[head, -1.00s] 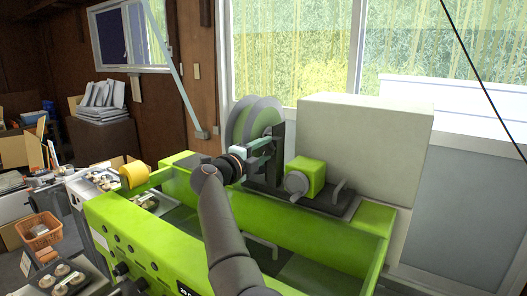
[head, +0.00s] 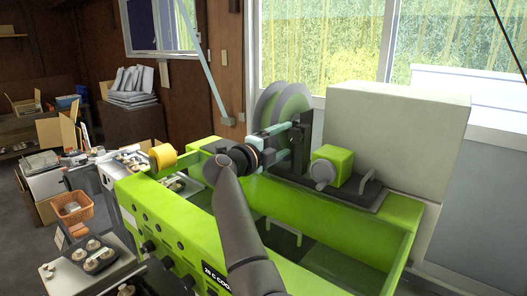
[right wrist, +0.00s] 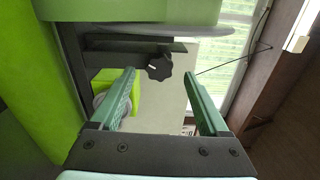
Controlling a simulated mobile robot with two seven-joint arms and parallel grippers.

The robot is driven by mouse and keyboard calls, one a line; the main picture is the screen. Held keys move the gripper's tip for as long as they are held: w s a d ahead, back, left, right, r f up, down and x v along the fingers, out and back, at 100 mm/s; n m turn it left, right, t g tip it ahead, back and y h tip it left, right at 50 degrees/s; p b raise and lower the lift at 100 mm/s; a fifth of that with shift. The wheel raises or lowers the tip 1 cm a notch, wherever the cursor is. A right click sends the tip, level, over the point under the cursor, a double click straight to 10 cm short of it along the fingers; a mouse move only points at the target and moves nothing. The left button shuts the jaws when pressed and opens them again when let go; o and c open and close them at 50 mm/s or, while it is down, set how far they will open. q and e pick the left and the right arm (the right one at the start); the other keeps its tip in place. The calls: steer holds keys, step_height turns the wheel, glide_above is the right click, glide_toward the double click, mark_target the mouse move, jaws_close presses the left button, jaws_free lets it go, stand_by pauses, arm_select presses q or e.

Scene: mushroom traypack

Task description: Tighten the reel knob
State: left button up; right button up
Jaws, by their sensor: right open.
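The reel knob (right wrist: 160,67) is black and lobed with a small white mark. It shows in the right wrist view, ahead of and between the fingertips, with no finger seen touching it. The green and grey reel (head: 285,108) stands on a dark bracket behind my right gripper in the head view. My right gripper (head: 298,128) has teal fingers, open and pointing at the bracket. In the right wrist view the gripper (right wrist: 160,74) is empty, a finger on each side. The knob is hidden or too small to tell in the head view. My left gripper is not in view.
The green machine (head: 190,232) has a walled trough below my right arm. A green block with a grey handle (head: 331,168) stands right of the reel, before a large pale box (head: 400,140). A yellow roll (head: 163,157) sits at left. A window is behind.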

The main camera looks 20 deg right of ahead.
steer(key=v, duration=0.8)
steer(key=shift+s+a+b, duration=0.15)
steer(key=shift+a+b, duration=0.1)
steer(key=shift+b, duration=0.15)
steer(key=shift+f, duration=0.1)
